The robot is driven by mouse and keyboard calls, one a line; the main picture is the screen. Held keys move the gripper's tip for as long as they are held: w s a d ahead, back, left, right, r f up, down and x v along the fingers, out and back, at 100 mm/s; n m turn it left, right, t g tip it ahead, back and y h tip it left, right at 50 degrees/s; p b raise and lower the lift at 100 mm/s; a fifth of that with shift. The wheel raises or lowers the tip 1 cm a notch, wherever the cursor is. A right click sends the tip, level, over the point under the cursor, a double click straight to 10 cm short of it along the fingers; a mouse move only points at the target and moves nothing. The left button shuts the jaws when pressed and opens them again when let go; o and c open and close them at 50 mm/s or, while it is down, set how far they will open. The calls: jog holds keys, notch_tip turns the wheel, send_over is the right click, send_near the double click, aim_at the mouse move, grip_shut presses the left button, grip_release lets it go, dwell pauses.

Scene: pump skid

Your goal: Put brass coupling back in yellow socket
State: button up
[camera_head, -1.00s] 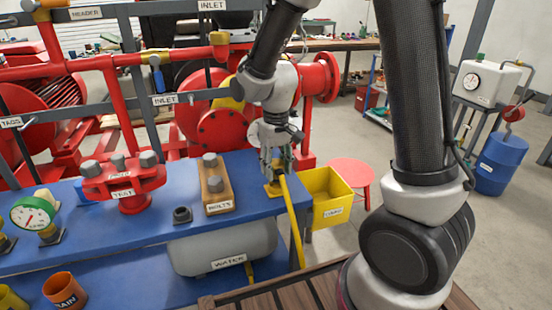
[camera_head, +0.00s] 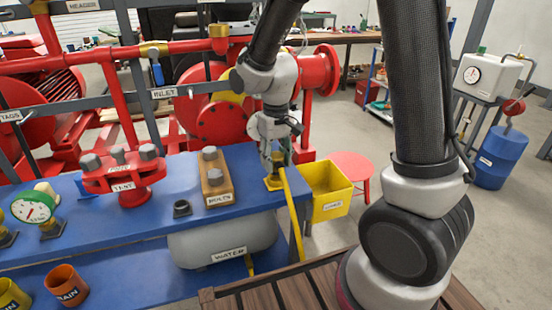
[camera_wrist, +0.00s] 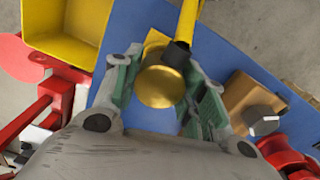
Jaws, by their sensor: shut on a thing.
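The brass coupling (camera_wrist: 160,86) shows in the wrist view as a round brass top between my two green-padded fingertips. A yellow hose with a black end joins it. My gripper (camera_head: 275,165) is shut on the coupling near the right end of the blue bench, pointing down. The yellow socket (camera_head: 273,184) is under my gripper on the bench; a yellow corner of it (camera_wrist: 154,40) shows in the wrist view. My fingers and the coupling hide most of the socket, and I cannot tell how deep the coupling sits in it.
A wooden block with bolts (camera_head: 216,178) stands left of the gripper on the blue bench (camera_head: 245,165). A yellow bin (camera_head: 328,190) hangs off the bench's right end, beside a red stool (camera_head: 352,165). The yellow hose (camera_head: 294,210) runs down over the bench edge.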

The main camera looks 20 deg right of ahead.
jog(key=shift+f, duration=1.7)
jog(key=o, duration=1.2)
jog(key=shift+r, duration=0.1)
notch_tip(320, 180, up, 12)
jog(key=shift+f, duration=0.1)
